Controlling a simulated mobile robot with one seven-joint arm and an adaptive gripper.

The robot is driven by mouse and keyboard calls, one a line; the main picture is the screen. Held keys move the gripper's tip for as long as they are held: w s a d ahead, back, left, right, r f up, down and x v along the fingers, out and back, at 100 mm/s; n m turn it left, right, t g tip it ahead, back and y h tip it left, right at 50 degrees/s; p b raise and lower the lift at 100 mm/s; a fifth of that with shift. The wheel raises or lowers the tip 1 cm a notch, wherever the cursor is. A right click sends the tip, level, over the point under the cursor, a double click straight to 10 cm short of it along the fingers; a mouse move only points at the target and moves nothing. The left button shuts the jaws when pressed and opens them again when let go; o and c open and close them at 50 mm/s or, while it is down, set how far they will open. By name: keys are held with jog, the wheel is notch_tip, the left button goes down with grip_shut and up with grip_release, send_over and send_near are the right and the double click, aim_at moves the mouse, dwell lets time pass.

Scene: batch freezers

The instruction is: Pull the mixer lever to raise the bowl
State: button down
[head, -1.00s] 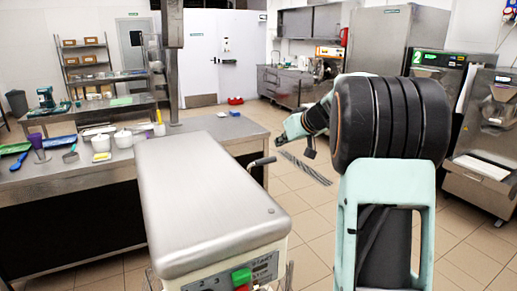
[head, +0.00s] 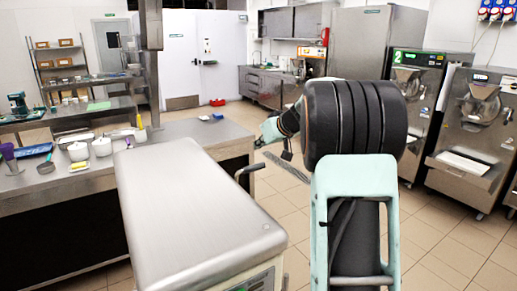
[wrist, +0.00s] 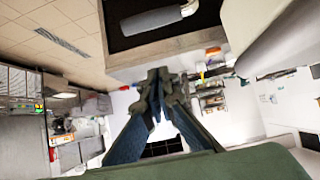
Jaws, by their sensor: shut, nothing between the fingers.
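The mixer (head: 195,210) is the big machine with a brushed steel top in the head view's foreground. Its lever (head: 250,169), a bent rod with a dark grip, sticks out from the right side. In the wrist view a grey lever grip (wrist: 150,20) on a shiny metal rod lies at the top, beyond the fingertips and apart from them. My gripper (wrist: 158,80) is shut and empty, fingertips together. In the head view my arm reaches forward to the right of the mixer; the fingers cannot be made out there. The bowl is not in view.
A steel counter (head: 185,128) with white pots (head: 101,146) and utensils stands behind and left of the mixer. Batch freezers (head: 472,130) line the right side. The tiled floor (head: 290,205) between them is clear.

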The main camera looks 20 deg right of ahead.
jog(key=w+f+p, duration=0.1)
jog(key=f, duration=0.1)
jog(key=w+f+p, duration=0.1)
jog(key=f, duration=0.1)
jog(key=w+f, duration=0.2)
jog(key=shift+w+a+f+p, duration=0.1)
jog(key=shift+a+f+p, duration=0.15)
jog(key=shift+a+p, duration=0.15)
jog(key=shift+s+f, duration=0.4)
jog(key=shift+s+d+f+b, duration=0.15)
jog(key=shift+f+b, duration=0.1)
jog(key=shift+b, duration=0.4)
